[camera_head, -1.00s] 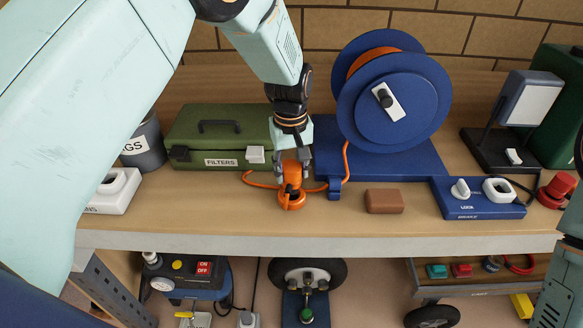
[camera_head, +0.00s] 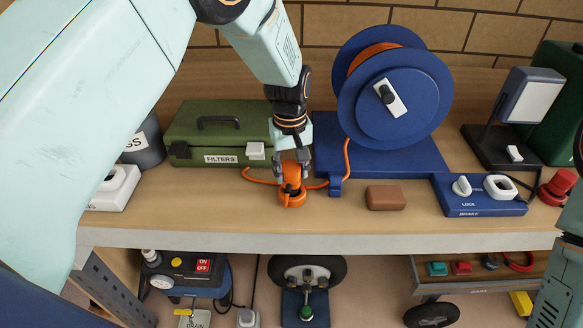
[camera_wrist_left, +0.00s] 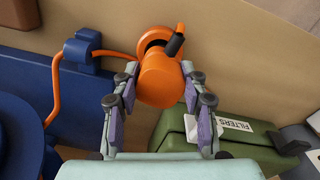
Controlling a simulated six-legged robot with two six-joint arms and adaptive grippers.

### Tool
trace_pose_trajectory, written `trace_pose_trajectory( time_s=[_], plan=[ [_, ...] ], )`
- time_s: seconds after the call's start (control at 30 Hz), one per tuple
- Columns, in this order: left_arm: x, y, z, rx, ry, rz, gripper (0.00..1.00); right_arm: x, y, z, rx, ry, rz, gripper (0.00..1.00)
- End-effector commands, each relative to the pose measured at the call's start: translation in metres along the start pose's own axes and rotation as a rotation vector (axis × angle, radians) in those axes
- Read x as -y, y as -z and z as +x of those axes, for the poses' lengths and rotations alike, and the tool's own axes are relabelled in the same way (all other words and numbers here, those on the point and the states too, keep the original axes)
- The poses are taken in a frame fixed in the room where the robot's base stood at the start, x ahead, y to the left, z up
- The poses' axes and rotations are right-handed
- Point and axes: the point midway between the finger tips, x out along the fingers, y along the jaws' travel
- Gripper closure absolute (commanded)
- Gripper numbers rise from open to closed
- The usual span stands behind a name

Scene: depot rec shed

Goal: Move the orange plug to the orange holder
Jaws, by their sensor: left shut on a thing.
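My left gripper (camera_head: 292,172) is shut on the orange plug (camera_head: 291,175), just above the bench top. The plug also shows between the fingers in the left wrist view (camera_wrist_left: 163,80). An orange ring (camera_wrist_left: 154,40) with a dark stub beside it shows close to the plug in that view. It looks like the orange holder, and it also shows low at the front in the head view (camera_head: 291,199). The plug overlaps the ring, so I cannot tell whether it is seated. My right gripper is out of view; only part of that arm shows at the right edge.
An orange cord (camera_head: 347,160) runs from the blue reel (camera_head: 390,100) past a blue clip (camera_head: 335,187). A green filters box (camera_head: 215,135) stands close behind and left. A brown block (camera_head: 386,198) and a blue lock panel (camera_head: 480,208) lie to the right.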

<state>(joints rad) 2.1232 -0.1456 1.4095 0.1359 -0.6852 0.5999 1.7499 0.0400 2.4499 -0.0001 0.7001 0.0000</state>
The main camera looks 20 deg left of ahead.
Motion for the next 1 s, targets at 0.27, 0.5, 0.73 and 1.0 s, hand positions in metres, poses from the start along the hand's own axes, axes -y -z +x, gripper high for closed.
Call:
trace_pose_trajectory(
  time_s=[0.27,0.5,0.73,1.0],
  plan=[
    [0.001,0.0,0.006,-0.001,0.001,0.002,0.88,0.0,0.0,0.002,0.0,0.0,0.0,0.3],
    [0.001,0.0,0.01,-0.001,0.001,0.002,0.88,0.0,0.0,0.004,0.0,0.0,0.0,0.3],
    [0.001,0.0,0.014,-0.001,0.001,0.002,0.88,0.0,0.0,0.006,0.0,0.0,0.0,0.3],
    [0.001,0.0,0.017,-0.002,0.0,0.002,0.88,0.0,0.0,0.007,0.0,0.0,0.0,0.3]
  ],
)
